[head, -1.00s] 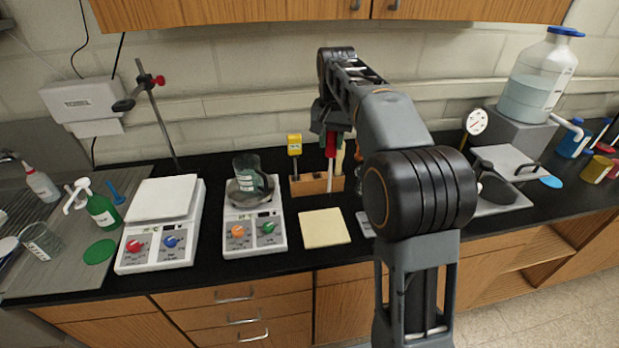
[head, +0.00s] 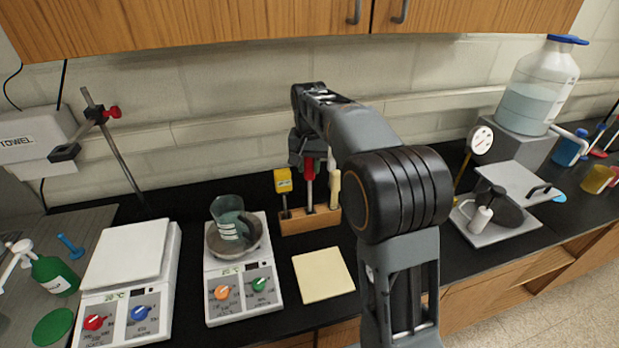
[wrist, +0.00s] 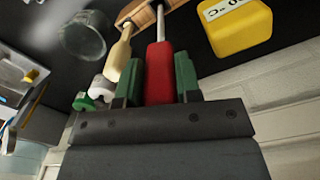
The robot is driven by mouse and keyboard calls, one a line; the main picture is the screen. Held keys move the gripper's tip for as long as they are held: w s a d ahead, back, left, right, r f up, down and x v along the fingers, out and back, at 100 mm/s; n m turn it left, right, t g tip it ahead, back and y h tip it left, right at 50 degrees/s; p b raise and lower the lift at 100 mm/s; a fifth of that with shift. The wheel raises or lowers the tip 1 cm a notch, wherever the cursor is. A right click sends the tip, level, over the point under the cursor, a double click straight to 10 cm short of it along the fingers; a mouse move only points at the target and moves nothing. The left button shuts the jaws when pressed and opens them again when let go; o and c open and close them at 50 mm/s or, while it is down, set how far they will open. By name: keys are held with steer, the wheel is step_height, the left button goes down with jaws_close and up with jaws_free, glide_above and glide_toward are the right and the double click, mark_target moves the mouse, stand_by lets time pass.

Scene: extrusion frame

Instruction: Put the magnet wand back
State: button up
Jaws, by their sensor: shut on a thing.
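The magnet wand, with a red handle (head: 309,172) and a thin metal rod (wrist: 161,12), is held in my gripper (head: 311,158). In the wrist view my green fingers (wrist: 158,80) are shut on both sides of the red handle (wrist: 159,75). The rod points down to the wooden rack (head: 296,224), whose edge also shows in the wrist view (wrist: 142,14). The rod meets the rack in the picture; I cannot tell how deep its tip sits.
A yellow thermometer (head: 283,181) and a cream-handled tool (head: 334,188) stand in the rack on either side of the wand. A beaker (head: 231,222) sits on the scale (head: 236,300) at front left. A yellow pad (head: 323,275) lies in front.

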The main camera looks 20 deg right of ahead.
mark_target(310, 180)
steer(key=shift+f, duration=2.05)
steer(key=o, duration=0.9)
step_height(310, 180, up, 12)
steer(key=shift+f, duration=0.1)
steer(key=shift+s+r, duration=0.25)
steer(key=shift+r, duration=0.05)
steer(key=s+f+n+t, duration=0.1)
steer(key=s+f, duration=0.2)
steer(key=s, duration=0.4)
steer(key=s+f+n+t, duration=0.2)
steer(key=s+f, duration=0.1)
steer(key=s, duration=0.5)
steer(key=s+f+n+t, duration=0.1)
steer(key=s+f, duration=0.3)
steer(key=s, duration=0.4)
steer(key=shift+s+d+t, duration=0.1)
steer(key=shift+t, duration=0.4)
